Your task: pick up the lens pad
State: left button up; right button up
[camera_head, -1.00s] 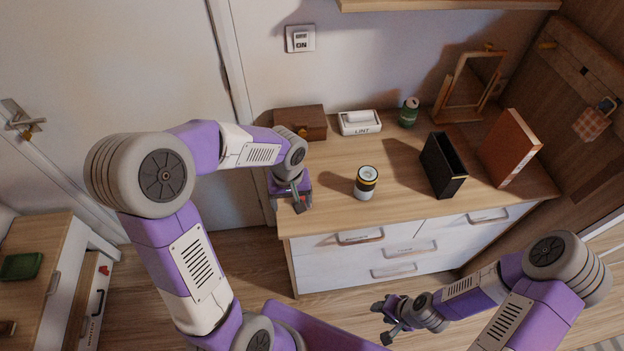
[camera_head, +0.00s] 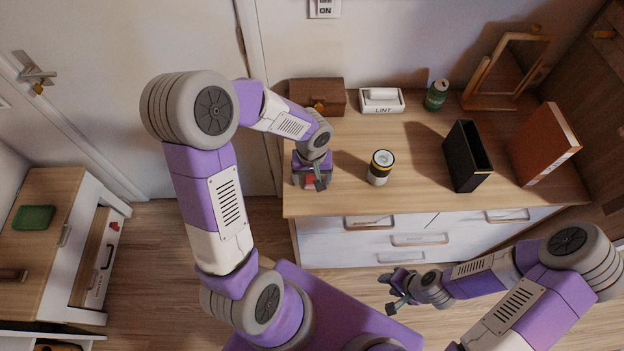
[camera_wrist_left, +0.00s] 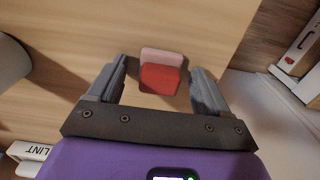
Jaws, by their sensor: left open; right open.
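The lens pad (camera_wrist_left: 160,78), by its look a small red block with a paler pink part behind it, lies on the wooden dresser top near its left end. In the left wrist view it sits between the two fingers of my left gripper (camera_wrist_left: 160,74), with a visible gap on each side. In the head view my left gripper (camera_head: 311,184) points down over that spot and mostly hides the pad; only a bit of red shows. My left gripper is open and empty. My right gripper (camera_head: 388,292) is open and empty, in front of the dresser.
A cabinet (camera_head: 72,255) with an open drawer stands left.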

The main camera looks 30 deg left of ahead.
pick_arm(q)
jog(key=shift+c, duration=0.4)
jog(key=c, duration=1)
jog(key=shift+r, duration=0.1)
jog(key=shift+c, duration=0.2)
notch_tip(320, 180, up, 10)
jog(key=shift+f+p, duration=0.1)
jog(key=shift+p, duration=1.15)
